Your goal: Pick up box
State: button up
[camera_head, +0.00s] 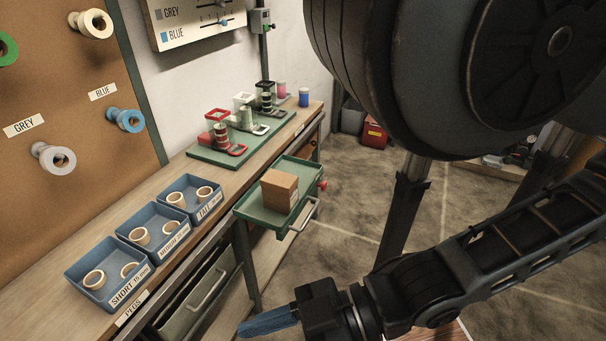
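A brown cardboard box (280,190) sits upright in a shallow green tray (257,213) that sticks out from the workbench's right end. My gripper (262,323) is at the bottom centre, in front of and below the tray in the picture, with its blue fingers pointing left. It is well apart from the box. The fingers overlap from this side, so the gap between them cannot be seen. Nothing shows held in them.
Blue bins (112,275) of pegs line the bench's front edge. A green board (212,155) with red, white and black fixtures stands behind. A drawer (203,297) is under the bench.

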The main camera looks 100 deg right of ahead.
aim_at(279, 188)
jog(key=z, duration=0.45)
jog(key=j+z, duration=0.1)
jog(key=z, duration=0.3)
jog(key=k+z, duration=0.1)
jog(key=z, duration=0.8)
jog(key=k+l+u, duration=0.25)
jog(key=k+l, duration=0.3)
jog(key=k+l+u, duration=0.25)
jog(key=k+l, duration=0.15)
jog(key=k, duration=0.15)
